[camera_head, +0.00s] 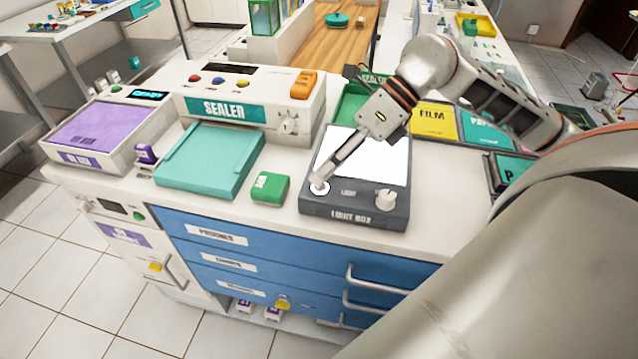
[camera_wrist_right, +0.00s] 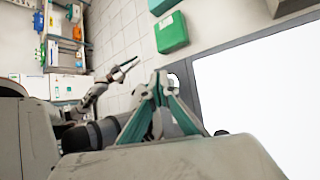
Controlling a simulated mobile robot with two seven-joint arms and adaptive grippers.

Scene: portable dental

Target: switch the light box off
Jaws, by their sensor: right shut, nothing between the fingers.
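The light box (camera_head: 355,213) is a dark grey box on the white counter, with a bright white lit panel (camera_head: 378,155). Its front strip carries a round white button (camera_head: 319,188) at the left and a pale knob (camera_head: 386,198) at the right. My right gripper (camera_head: 320,182) is shut and empty, with its fingertips at the white button and partly covering it. I cannot tell if they touch it or press it. In the right wrist view the shut fingertips (camera_wrist_right: 160,76) are beside the bright panel (camera_wrist_right: 262,90).
A green box (camera_head: 270,188) stands just left of the light box, and a teal tray (camera_head: 209,160) lies farther left. The sealer (camera_head: 240,95) stands behind them. Yellow film (camera_head: 436,122) and teal packets lie behind right.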

